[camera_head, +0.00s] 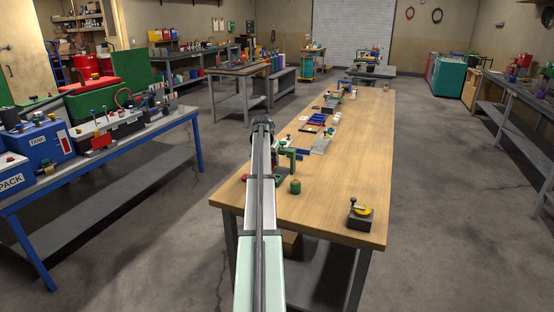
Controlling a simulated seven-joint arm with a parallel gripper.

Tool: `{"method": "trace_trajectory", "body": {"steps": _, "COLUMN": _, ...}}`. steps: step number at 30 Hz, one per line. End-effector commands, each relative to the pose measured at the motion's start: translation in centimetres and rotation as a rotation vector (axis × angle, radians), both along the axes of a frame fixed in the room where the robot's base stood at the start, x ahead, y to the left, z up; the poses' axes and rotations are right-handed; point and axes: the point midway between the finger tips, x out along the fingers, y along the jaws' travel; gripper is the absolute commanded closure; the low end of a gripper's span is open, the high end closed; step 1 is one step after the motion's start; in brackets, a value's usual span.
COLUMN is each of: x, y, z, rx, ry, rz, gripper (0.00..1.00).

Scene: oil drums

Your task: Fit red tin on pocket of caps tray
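My arm reaches up the middle of the camera_head view over the wooden table (345,190) to a dark joint. I cannot make out my gripper's fingers; they seem hidden behind the arm. A small red object (246,178) shows at the arm's left edge, partly covered; I cannot tell if it is the red tin. A grey flat tray (321,146) and a dark tray with small items (309,129) lie mid-table; which is the caps tray, and its pockets, are too small to tell.
A green tin (295,187) stands just right of the arm, near a green bracket-like thing (291,158). A dark block with a yellow top (361,214) stands near the front right corner. The table's right side is mostly clear. A crowded blue-legged bench (110,143) stands left.

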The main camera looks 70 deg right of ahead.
Motion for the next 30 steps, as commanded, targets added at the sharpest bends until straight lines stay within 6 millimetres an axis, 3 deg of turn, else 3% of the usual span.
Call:
{"method": "trace_trajectory", "body": {"steps": 15, "x": -2.1, "y": -0.1, "z": 0.2, "rx": 0.000, "ry": 0.001, "rz": -0.473, "gripper": 0.80}}
{"method": "trace_trajectory", "body": {"steps": 30, "x": -2.2, "y": 0.0, "z": -1.2, "rx": 0.001, "ry": 0.001, "rz": -0.524, "gripper": 0.80}}
